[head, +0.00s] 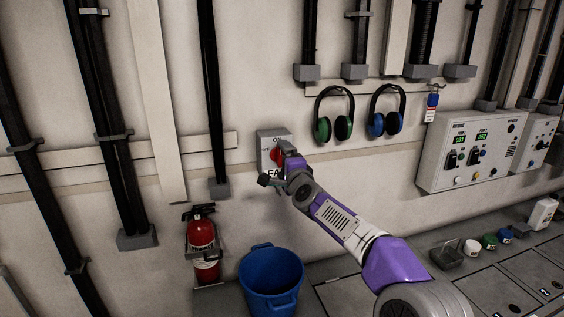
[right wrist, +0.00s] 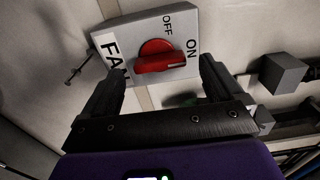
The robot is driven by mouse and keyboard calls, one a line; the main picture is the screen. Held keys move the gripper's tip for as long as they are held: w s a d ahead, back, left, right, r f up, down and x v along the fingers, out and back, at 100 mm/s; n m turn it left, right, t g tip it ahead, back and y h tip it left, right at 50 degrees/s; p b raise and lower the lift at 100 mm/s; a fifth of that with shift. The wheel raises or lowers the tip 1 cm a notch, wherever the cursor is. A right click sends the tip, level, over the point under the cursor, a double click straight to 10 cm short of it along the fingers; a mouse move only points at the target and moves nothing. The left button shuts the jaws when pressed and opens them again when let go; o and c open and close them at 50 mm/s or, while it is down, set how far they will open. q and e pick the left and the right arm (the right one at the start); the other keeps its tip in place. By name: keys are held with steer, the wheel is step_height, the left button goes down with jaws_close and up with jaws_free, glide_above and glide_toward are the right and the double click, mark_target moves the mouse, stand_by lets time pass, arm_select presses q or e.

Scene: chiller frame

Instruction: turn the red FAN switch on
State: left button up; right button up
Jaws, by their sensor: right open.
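In the right wrist view the switch face (right wrist: 186,20) shows turned, with FAN at left, OFF at top and ON at right. The red knob's bar (right wrist: 160,63) lies roughly along the line from FAN to ON, one end by ON. My right gripper (right wrist: 160,72) is open, its fingers on either side of the knob; contact is not clear. My left gripper is out of view.
A blue bucket (head: 271,281) and a red fire extinguisher (head: 202,232) stand below the switch. Green (head: 322,126) and blue (head: 377,123) ear defenders hang to its right, with a control panel (head: 435,150) farther right. A black pipe (head: 214,100) runs down the wall left of the switch.

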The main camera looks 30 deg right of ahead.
steer(key=b+v, duration=0.1)
steer(key=v, duration=0.4)
steer(key=shift+s, duration=0.15)
steer(key=shift+r, duration=0.1)
